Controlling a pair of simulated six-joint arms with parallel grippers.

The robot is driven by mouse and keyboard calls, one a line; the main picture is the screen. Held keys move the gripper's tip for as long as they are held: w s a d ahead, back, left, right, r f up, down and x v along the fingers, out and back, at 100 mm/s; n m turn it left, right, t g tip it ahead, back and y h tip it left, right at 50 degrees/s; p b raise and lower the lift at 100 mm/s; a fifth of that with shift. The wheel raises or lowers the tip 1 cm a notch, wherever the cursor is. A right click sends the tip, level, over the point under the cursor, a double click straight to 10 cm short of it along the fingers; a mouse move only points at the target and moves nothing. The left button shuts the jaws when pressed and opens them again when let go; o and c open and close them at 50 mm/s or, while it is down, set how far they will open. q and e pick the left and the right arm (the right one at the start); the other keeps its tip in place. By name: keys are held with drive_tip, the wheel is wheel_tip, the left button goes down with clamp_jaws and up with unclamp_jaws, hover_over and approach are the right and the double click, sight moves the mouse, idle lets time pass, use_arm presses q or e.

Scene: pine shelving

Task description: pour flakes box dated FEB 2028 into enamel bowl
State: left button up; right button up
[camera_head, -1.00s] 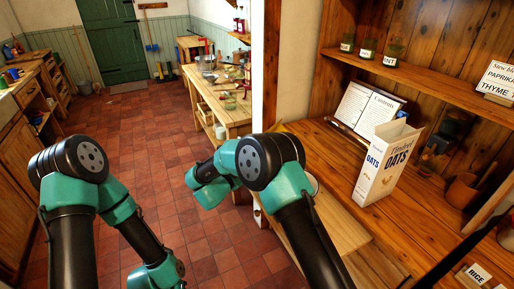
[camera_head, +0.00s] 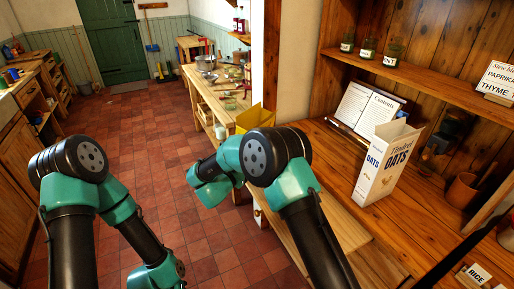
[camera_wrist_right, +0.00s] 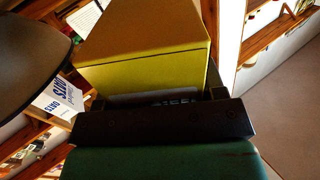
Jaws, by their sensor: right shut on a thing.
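My right gripper (camera_wrist_right: 156,99) is shut on a yellow box (camera_wrist_right: 145,68) in the right wrist view. In the head view the box (camera_head: 256,117) shows above my right arm, its lower part hidden by the arm. No date can be read on it. A grey rounded thing with a dark rim (camera_wrist_right: 30,48) is close to the box at the left of the wrist view; I cannot tell whether it is the enamel bowl. No bowl shows clearly on the near counter in the head view. My left gripper is out of view; only its arm shows.
A white oats box (camera_head: 387,163) stands open-topped on the wooden counter (camera_head: 345,170), with an open book (camera_head: 365,108) behind it. Jars (camera_head: 393,52) stand on the shelf above. A workbench (camera_head: 222,105) is farther back.

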drive_tip(key=shift+w+a+r+n, duration=0.8)
drive_tip(key=shift+a, duration=0.2)
